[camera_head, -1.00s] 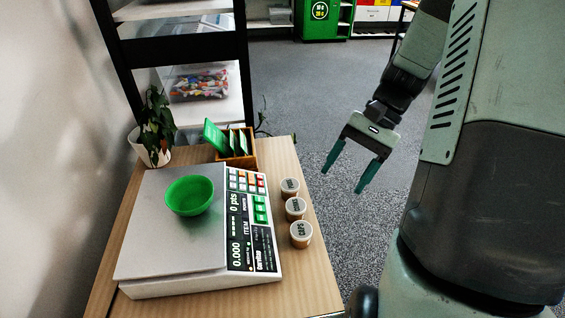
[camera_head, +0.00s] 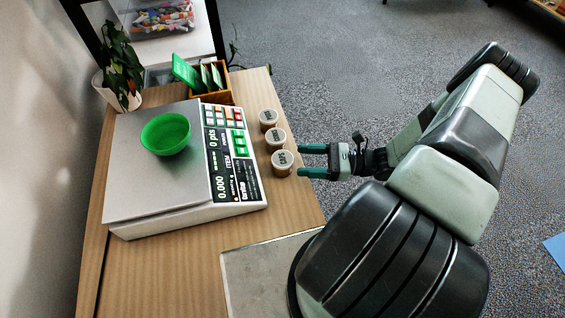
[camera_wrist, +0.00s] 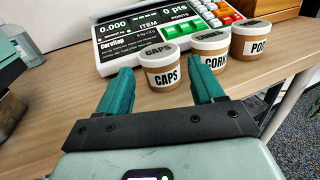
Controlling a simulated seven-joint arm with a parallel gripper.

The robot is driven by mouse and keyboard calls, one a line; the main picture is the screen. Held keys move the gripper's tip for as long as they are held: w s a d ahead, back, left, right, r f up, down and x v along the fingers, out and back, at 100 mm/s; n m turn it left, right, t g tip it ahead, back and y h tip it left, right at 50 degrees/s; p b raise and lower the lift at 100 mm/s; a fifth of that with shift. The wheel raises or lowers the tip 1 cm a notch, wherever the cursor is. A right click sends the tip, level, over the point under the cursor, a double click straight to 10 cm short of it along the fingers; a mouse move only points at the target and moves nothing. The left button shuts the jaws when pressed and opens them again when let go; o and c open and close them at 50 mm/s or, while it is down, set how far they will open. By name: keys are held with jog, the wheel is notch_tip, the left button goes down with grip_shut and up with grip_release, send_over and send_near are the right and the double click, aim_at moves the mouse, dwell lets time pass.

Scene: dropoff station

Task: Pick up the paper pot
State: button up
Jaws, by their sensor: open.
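Three small brown pots with pale lids stand in a row at the table's right edge, beside the scale. The near pot (camera_head: 282,164) reads CAPS in the wrist view (camera_wrist: 163,78). The middle pot (camera_head: 275,139) seems to read CORK in the wrist view (camera_wrist: 211,45). The far pot (camera_head: 268,119) shows only "PO" in the wrist view (camera_wrist: 256,46), its label cut off. I cannot tell which is the paper pot. My gripper (camera_head: 302,161) is open and empty, level in the picture with the CAPS pot, just right of it. In the wrist view that pot shows between the fingertips (camera_wrist: 161,74).
A scale (camera_head: 130,185) with a green bowl (camera_head: 166,134) fills much of the table (camera_head: 170,270). A wooden box (camera_head: 224,97) with green packets and a potted plant (camera_head: 120,70) stand behind. A grey metal plate (camera_head: 245,275) lies at the front.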

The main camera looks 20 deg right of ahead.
aim_at(276, 158)
jog(key=x, duration=0.8)
jog(key=shift+a+f, duration=0.1)
jog(key=shift+a, duration=0.25)
jog(key=c, duration=0.7)
notch_tip(276, 158, up, 10)
jog(key=shift+f, duration=0.1)
jog(key=w+r+m+t+h, duration=0.1)
jog(key=w+r, duration=0.2)
jog(key=r, duration=0.5)
jog(key=w+r+m+t, duration=0.1)
jog(key=w+r+t, duration=0.1)
jog(key=r, duration=0.7)
jog(key=w+d+r+m+t+h, duration=0.1)
jog(key=w+r, duration=0.3)
jog(key=r, duration=0.5)
jog(key=shift+w+r+m+t+h, duration=0.15)
jog(key=shift+m+t+h, duration=0.15)
jog(key=shift+t, duration=0.2)
